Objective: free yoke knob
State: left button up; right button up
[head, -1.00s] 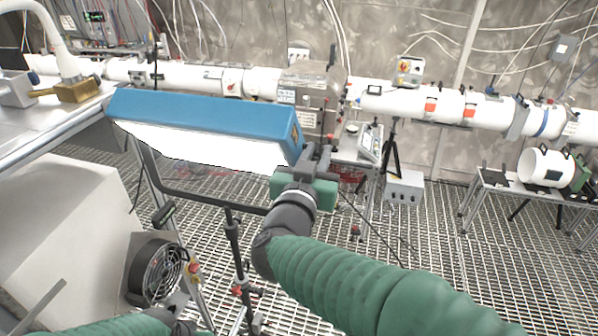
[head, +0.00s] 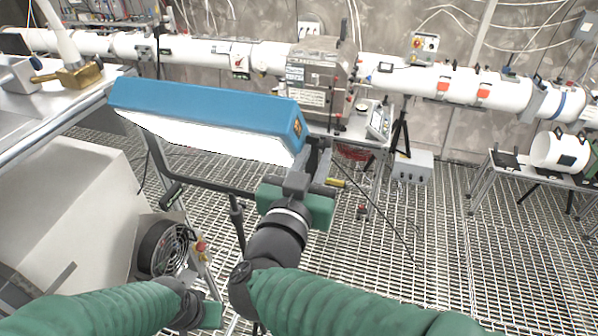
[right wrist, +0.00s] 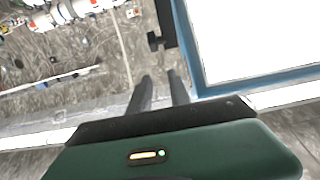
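The blue work lamp (head: 205,103) with a lit white panel hangs on a dark yoke (head: 215,187). In the right wrist view a small black knob (right wrist: 154,41) sits beside the lamp's frame (right wrist: 188,45), on the dark yoke arm. My right gripper (head: 307,158) is at the lamp's right end. Its two fingers (right wrist: 160,78) stand apart with nothing between them, and the knob is beyond their tips. In the head view the fingers and lamp end hide the knob. My left gripper (head: 203,307) is low in the head view, away from the lamp; its fingers do not show clearly.
A black fan (head: 168,247) stands below the lamp, next to a pale box (head: 65,205). A steel bench (head: 60,105) is at the left. White beam pipes (head: 450,85) run along the back wall. The grated floor (head: 400,260) at the right is mostly clear.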

jog(key=s+a+r+p, duration=0.1)
jog(key=s+a+r, duration=0.1)
jog(key=s, duration=0.6)
jog(key=shift+a+r, duration=0.2)
jog(key=shift+r, duration=0.4)
jog(key=shift+d, duration=0.15)
